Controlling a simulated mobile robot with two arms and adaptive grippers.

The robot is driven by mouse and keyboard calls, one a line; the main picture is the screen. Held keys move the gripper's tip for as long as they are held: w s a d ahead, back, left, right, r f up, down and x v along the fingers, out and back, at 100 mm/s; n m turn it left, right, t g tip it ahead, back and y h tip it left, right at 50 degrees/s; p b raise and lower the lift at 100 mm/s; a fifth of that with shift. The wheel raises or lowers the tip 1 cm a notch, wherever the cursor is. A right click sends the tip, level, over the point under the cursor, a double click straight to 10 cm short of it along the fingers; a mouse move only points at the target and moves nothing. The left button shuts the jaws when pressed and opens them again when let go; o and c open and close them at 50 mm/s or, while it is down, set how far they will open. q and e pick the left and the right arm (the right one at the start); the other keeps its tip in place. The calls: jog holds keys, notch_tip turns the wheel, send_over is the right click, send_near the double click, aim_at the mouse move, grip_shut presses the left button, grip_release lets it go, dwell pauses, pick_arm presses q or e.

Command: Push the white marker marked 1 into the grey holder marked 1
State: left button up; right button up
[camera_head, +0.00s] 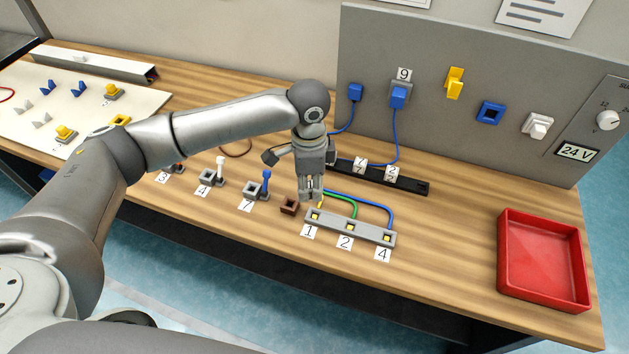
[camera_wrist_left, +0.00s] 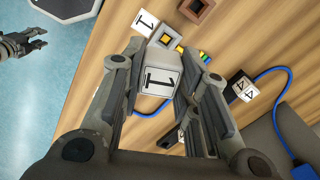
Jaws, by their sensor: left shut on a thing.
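The white marker marked 1 (camera_wrist_left: 160,80) is between the fingers of my left gripper (camera_wrist_left: 160,97), with its black 1 facing the wrist camera. The left gripper also shows in the head view (camera_head: 311,194), pointing down just above the left end of a grey strip. The grey holder marked 1 (camera_head: 315,216) is the leftmost socket there, with a yellow inside and a 1 label below it. In the left wrist view the holder (camera_wrist_left: 168,42) shows just beyond the marker. I cannot tell whether they touch. My right gripper (camera_wrist_left: 22,44) shows small at the wrist view's upper left.
The strip has two more sockets, marked 2 (camera_head: 350,227) and 4 (camera_head: 387,239). A brown socket (camera_head: 289,205) stands close left of the strip. Yellow, green and blue wires run behind it. A red tray (camera_head: 503,288) stands at the right. The wood between strip and tray is clear.

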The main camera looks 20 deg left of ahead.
pick_arm(q)
jog(key=f+m, duration=0.1)
jog(key=w+f+m+p, duration=0.1)
jog(key=m, duration=0.1)
jog(key=shift+w+d+m, duration=0.1)
jog(key=shift+d+m, duration=0.2)
jog(key=shift+d, duration=0.05)
jog(key=shift+w+f+m, duration=0.1)
jog(key=shift+f+m, duration=0.2)
pick_arm(e)
jog(key=s+d+r, duration=0.1)
jog(key=s+d, duration=0.1)
jog(key=s, duration=0.2)
pick_arm(q)
jog(key=shift+f, duration=0.45)
jog(key=shift+f+b, duration=0.2)
jog(key=shift+b, duration=0.3)
jog(key=shift+f+b, duration=0.3)
jog(key=shift+b, duration=0.05)
notch_tip(320, 180, down, 3)
jog(key=b, duration=0.3)
jog(key=shift+f+b, duration=0.65)
jog(key=shift+b, duration=0.15)
jog(key=shift+f, duration=0.1)
pick_arm(e)
jog(key=shift+g, duration=0.3)
jog(key=f, duration=0.4)
jog(key=w+f, duration=0.1)
jog(key=shift+a+f, duration=0.4)
